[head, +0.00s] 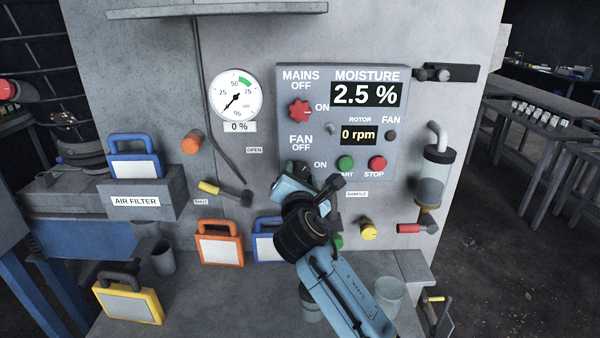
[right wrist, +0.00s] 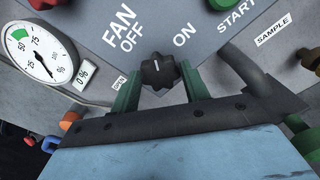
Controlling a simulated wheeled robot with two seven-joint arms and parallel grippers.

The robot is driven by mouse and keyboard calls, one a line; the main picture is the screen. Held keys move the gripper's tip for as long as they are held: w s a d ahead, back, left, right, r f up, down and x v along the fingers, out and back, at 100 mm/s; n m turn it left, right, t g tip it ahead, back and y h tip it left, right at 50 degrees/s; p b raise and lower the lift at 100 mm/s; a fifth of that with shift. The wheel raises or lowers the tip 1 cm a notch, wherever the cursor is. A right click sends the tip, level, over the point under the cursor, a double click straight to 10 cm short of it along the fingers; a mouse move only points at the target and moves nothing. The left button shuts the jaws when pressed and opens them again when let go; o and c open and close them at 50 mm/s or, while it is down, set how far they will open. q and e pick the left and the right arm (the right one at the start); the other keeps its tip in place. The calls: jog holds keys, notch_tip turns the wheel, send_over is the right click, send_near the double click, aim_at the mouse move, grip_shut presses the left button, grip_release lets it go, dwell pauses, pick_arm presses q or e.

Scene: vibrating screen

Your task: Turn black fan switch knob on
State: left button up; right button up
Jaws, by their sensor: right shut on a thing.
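The black fan switch knob (right wrist: 157,72) sits on the grey control panel (head: 368,172), beside the FAN OFF and ON labels. In the right wrist view it is between the two green fingers of my right gripper (right wrist: 160,84), which is shut on it. In the head view the gripper (head: 298,174) reaches up from below and largely hides the knob. A short pale mark shows on the knob's face; I cannot tell exactly which label it points to. The rotor display (head: 359,134) reads 0 rpm. My left gripper is not in view.
The red mains knob (head: 300,110) is above the gripper. The green start button (head: 345,163) and red stop button (head: 377,164) are close on its right. A black-and-yellow lever (head: 226,192) sticks out on the left. Filter cases (head: 219,247) stand below.

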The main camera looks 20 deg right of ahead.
jog(key=m, duration=0.2)
jog(key=shift+m, duration=0.4)
jog(key=m, duration=0.2)
jog(key=shift+m, duration=0.4)
jog(key=m+b, duration=0.1)
jog(key=m, duration=0.4)
jog(key=shift+m, duration=0.3)
jog(key=o, duration=0.9)
jog(key=shift+o, duration=0.2)
jog(key=b+v, duration=0.1)
jog(key=v, duration=1.2)
jog(key=shift+s, duration=0.2)
